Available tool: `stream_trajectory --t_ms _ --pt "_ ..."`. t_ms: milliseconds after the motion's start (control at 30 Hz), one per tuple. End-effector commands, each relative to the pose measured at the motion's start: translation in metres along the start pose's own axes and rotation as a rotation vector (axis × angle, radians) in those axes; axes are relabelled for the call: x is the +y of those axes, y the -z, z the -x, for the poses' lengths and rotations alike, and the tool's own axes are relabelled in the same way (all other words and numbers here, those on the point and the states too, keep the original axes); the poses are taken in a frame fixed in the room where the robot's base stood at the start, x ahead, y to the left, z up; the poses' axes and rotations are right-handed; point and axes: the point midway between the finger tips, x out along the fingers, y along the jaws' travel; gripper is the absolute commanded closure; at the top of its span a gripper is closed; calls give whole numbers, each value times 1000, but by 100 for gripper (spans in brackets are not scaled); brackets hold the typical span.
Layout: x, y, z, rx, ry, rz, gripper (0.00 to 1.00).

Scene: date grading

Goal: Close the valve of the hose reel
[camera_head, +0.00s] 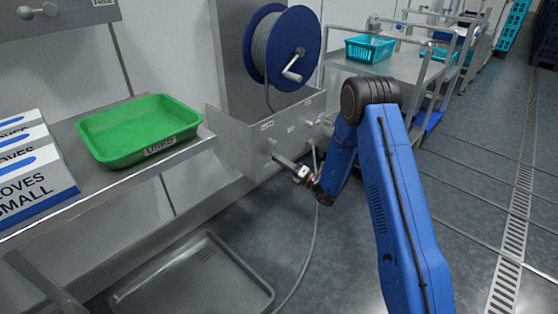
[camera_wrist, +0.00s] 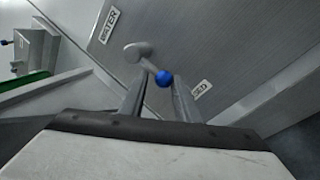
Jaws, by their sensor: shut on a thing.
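The hose reel (camera_head: 282,47) has blue flanges, a grey hose and a crank, and hangs on a steel panel. Below it is a steel box whose front carries small labels. In the wrist view the valve lever (camera_wrist: 139,51) is grey with a blue ball knob (camera_wrist: 164,79) at its end. My gripper (camera_wrist: 163,85) is shut on the knob, one finger on each side. In the head view my gripper (camera_head: 281,159) reaches the box front at its lower left. The valve itself is too small to make out there.
A steel bench on the left holds a green tray (camera_head: 140,129) and glove boxes (camera_head: 30,170). A grey basin (camera_head: 195,280) lies on the floor. A hose (camera_head: 310,245) runs down to the floor. A steel cart (camera_head: 395,68) with a teal basket stands at the right.

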Motion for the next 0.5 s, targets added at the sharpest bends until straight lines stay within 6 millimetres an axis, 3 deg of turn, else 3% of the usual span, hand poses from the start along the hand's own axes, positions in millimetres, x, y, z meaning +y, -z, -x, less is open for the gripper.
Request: stream_trajectory --t_ms 33,433,467,500 --pt "2 -8 0 -14 -5 2 100" --pt "2 -8 0 -18 -5 -3 100" --pt "2 -8 0 -18 -5 -3 68" --pt "2 -8 0 -17 -5 -3 58"
